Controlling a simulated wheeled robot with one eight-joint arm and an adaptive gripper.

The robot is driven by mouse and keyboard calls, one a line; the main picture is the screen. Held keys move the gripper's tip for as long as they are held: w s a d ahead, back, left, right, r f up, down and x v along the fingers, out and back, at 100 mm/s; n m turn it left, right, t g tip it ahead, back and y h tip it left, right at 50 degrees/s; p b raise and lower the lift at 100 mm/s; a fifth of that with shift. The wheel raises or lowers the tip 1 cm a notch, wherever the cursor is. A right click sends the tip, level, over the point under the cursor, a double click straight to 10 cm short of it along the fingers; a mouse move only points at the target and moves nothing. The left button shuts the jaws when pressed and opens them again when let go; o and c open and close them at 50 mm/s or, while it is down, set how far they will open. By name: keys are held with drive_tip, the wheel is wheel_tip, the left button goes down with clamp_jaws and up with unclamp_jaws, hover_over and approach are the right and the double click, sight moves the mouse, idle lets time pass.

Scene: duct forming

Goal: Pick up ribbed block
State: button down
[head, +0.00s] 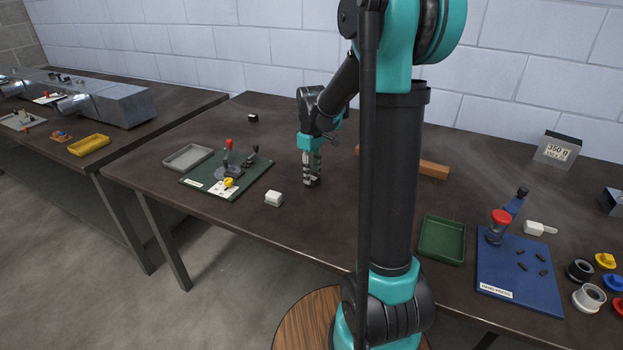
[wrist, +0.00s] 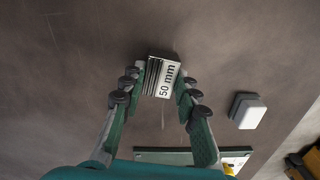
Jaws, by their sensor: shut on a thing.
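The ribbed block (wrist: 163,78) shows in the wrist view, with dark ribs on its left side and a white face marked "50 mm". My gripper (wrist: 159,84) is shut on it, with a finger on either side. In the head view my gripper (head: 312,180) points down at the brown table, to the right of the green board. There the fingers mostly hide the block. I cannot tell whether the block touches the tabletop.
A white-topped block (head: 273,199) sits left of my gripper and also shows in the wrist view (wrist: 247,111). The green board (head: 205,182) with a red-knobbed lever and a grey tray (head: 188,158) lie further left. A green tray (head: 443,240) and blue board (head: 540,285) lie right.

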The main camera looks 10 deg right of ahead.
drive_tip(key=shift+r, duration=0.15)
wheel_tip(320, 180, up, 20)
idle(0.4)
